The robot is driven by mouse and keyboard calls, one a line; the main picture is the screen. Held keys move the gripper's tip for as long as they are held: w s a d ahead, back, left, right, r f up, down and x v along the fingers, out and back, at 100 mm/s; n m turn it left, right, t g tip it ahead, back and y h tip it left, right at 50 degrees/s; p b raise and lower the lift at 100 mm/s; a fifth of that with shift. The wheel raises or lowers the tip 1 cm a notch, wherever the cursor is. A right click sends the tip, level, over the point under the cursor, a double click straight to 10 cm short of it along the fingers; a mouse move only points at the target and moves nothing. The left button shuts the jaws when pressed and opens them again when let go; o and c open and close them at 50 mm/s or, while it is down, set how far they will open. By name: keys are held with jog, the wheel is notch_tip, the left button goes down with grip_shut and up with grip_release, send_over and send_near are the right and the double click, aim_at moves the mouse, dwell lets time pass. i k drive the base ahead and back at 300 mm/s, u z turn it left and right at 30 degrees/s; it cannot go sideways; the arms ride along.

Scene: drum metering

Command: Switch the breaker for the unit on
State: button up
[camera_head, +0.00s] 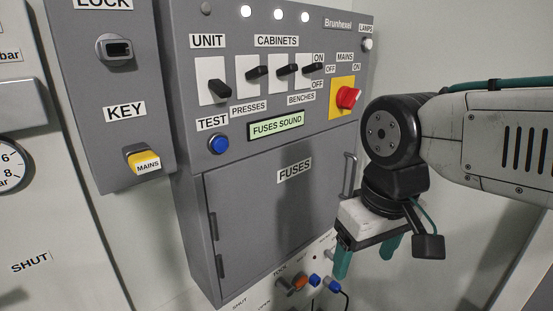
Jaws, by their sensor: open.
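The UNIT breaker (219,89) is a black lever on a white plate at the left of the row on the grey Brunhexel cabinet (222,24). Its lever sits low on the plate, toward the OFF end, lower than the other levers. My gripper (366,256) hangs at the lower right, in front of the cabinet's lower right side. Its teal fingers are apart with nothing between them. It is well below and right of the UNIT breaker and not touching it.
Several CABINETS breakers (286,70) stand right beside it. A red mains knob (347,97) is on a yellow plate. A blue TEST button (218,144) and a display reading FUSES SOUND (277,125) lie below. The fuse door handle (348,175) protrudes. A key box (110,100) stands left.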

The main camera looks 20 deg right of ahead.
aim_at(218, 86)
jog(key=z, duration=0.75)
jog(key=k, duration=0.85)
jog(key=u, duration=1.85)
